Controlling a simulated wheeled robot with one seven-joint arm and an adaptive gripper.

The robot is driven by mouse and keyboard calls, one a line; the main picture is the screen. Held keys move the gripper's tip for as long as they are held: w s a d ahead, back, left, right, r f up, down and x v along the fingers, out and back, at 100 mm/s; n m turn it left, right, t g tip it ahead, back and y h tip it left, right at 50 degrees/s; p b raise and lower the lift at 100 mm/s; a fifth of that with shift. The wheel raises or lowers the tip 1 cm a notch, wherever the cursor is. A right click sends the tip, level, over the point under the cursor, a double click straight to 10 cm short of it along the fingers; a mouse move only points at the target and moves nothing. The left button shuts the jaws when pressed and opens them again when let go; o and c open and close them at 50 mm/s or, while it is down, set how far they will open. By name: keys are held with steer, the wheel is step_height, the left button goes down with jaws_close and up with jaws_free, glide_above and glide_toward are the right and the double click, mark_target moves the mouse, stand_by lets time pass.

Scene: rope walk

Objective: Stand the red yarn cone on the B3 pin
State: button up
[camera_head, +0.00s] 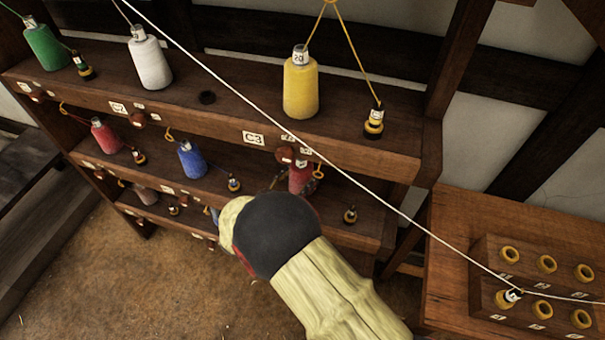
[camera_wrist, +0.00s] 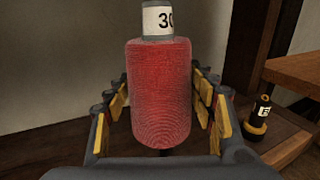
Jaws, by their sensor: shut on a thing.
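A red yarn cone (camera_wrist: 160,95) with a white label reading 30 stands upright between the yellow-padded fingers of my gripper (camera_wrist: 162,110) in the wrist view. My gripper is shut on it. In the head view the red cone (camera_head: 300,177) shows at the right of the middle shelf, under the C3 label (camera_head: 254,138), partly hidden by my arm. A second red cone (camera_head: 109,136) stands at the left of the middle shelf. A B3 label cannot be made out, and the base of the held cone is hidden.
The top shelf holds green (camera_head: 45,46), white (camera_head: 150,62) and yellow (camera_head: 300,87) cones. A blue cone (camera_head: 191,160) stands on the middle shelf. A white cord (camera_head: 370,188) crosses in front. A rack with yellow rings (camera_head: 547,264) sits on the right bench.

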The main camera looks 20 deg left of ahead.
steer(key=shift+f+b, duration=1.4)
steer(key=shift+f, duration=0.85)
steer(key=shift+s, duration=0.1)
steer(key=shift+f, duration=0.65)
steer(key=o, duration=1)
steer(key=shift+s, duration=0.1)
steer(key=v, duration=1)
steer(key=shift+s+p, duration=0.35)
steer(key=shift+p, duration=0.1)
steer(key=shift+a, duration=0.15)
